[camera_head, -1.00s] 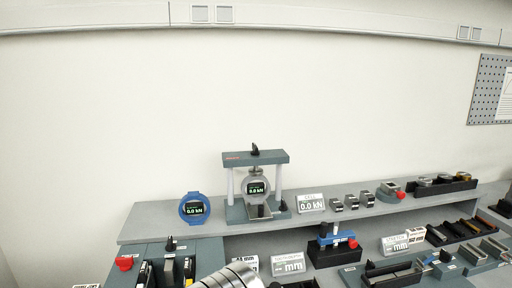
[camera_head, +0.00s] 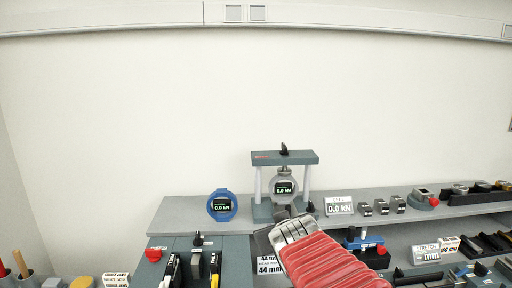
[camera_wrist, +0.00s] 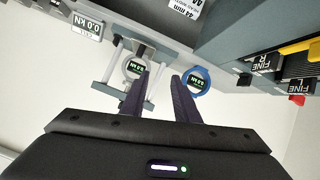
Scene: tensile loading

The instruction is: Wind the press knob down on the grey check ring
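The grey check ring (camera_head: 284,188) stands upright inside the press frame (camera_head: 284,158) on the back shelf, its display reading 0.0 kN. The dark press knob (camera_head: 284,148) is on top of the crossbeam. The ring also shows upside down in the wrist view (camera_wrist: 133,67), with the press partly behind my left finger. My gripper (camera_wrist: 161,75) is open and empty, its two dark fingers apart and pointing towards the shelf. In the head view my wrist is in front of and below the press; the fingertips are not clear there. I cannot tell their distance from the knob.
A blue ring (camera_head: 222,205) with a 0.0 kN display stands left of the press. A cell readout (camera_head: 339,206) and several small blocks stand to its right. A lower-left rack (camera_head: 155,256) holds gauges. The wall space above the press is clear.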

